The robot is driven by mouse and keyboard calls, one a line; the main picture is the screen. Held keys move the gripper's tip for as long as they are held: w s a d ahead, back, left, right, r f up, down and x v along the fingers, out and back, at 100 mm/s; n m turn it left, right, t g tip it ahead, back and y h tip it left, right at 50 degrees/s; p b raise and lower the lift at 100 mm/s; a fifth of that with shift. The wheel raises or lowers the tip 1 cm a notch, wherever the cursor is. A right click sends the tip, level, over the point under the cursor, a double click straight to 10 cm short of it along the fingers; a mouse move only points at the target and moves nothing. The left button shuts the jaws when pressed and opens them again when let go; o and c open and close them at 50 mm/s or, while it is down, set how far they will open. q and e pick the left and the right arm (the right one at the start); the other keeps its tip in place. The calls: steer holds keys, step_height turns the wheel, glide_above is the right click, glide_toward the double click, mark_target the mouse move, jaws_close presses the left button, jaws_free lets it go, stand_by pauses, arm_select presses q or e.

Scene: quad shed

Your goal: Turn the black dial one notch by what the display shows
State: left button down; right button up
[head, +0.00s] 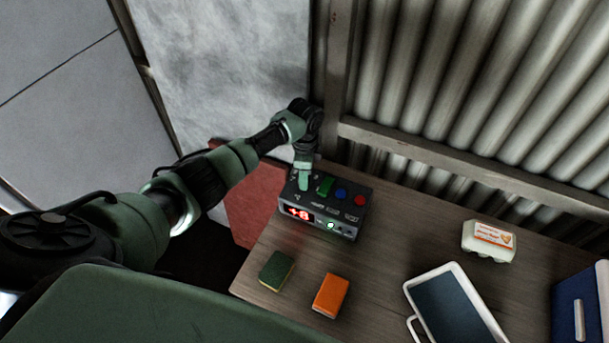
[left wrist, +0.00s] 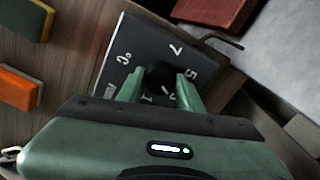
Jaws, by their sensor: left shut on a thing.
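A dark control box (head: 340,218) stands on the wooden table, with a red lit display (head: 298,212) on its front that reads what looks like "+8". My left gripper (head: 304,180) reaches down onto the left part of the box's top. In the left wrist view, my left gripper (left wrist: 160,90) is shut on the black dial (left wrist: 160,74), one finger on each side. White marks, among them 7, 5 and 1, lie around the dial on the box top (left wrist: 125,55). The fingers and the dial itself hide some marks. My right gripper does not show.
The box top also has a green part (head: 325,186), a blue button (head: 341,194) and a red button (head: 359,200). A green sponge (head: 276,271), an orange block (head: 330,295), a white-framed tablet-like thing (head: 450,305) and an egg carton (head: 488,241) lie on the table. A corrugated wall stands behind.

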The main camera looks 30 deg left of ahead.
arm_select(q)
steer(key=shift+m, duration=0.3)
steer(key=shift+w+r, duration=0.1)
steer(key=c, duration=0.9)
jaws_free()
step_height(320, 180, up, 8)
steer(key=shift+f+b, duration=0.15)
steer(key=shift+b, duration=0.7)
steer(key=shift+f, duration=0.1)
